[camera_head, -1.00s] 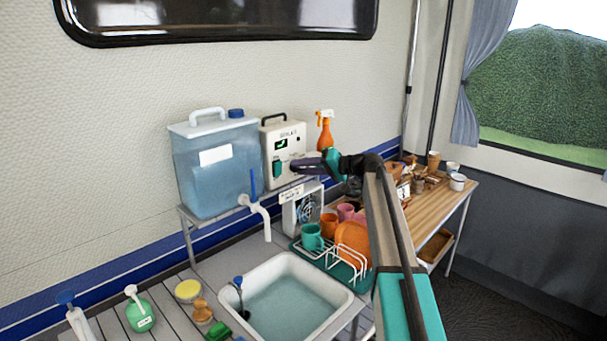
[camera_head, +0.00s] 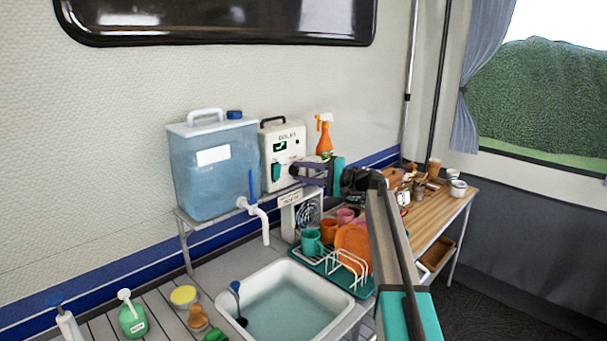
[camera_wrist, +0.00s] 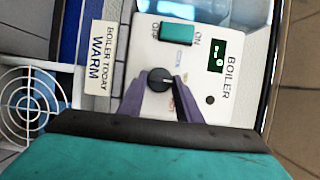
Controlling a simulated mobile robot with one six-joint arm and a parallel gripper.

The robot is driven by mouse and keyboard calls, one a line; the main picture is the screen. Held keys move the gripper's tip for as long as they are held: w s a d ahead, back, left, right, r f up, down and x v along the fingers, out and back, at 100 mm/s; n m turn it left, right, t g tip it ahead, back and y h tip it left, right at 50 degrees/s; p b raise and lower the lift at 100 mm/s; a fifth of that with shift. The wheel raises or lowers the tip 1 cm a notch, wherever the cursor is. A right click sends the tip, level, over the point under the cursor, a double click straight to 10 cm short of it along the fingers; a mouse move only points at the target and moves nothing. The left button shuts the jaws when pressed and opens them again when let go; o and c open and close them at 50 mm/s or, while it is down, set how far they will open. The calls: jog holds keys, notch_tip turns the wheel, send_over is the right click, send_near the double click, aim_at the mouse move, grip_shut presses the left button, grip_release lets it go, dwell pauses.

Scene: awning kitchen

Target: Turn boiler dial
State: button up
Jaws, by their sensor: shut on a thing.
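The boiler (camera_head: 284,143) is a white box with a black top handle, standing on a shelf beside the blue water tank. In the wrist view its front panel (camera_wrist: 232,110) shows a green switch (camera_wrist: 176,33) marked ON and OFF, and a small green display (camera_wrist: 211,53). The black round dial (camera_wrist: 159,79) has a pale pointer line. My gripper (camera_wrist: 160,86) is shut on the dial, one purple finger on each side of it. In the head view my gripper (camera_head: 308,172) reaches the boiler's front from the right and hides the dial.
The blue water tank (camera_head: 213,172) with a white tap is left of the boiler. A sign (camera_wrist: 100,58) reads "BOILER TODAY WARM". An orange spray bottle (camera_head: 324,137) stands behind right. A dish rack (camera_head: 345,272) with cups and a sink (camera_head: 290,300) lie below.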

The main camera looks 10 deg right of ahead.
dwell(0.3)
jog(key=o, duration=1)
jog(key=shift+o, duration=0.2)
jog(key=shift+d, duration=0.1)
jog(key=b+v, duration=0.3)
jog(key=v, duration=1)
jog(key=shift+s+d, duration=0.25)
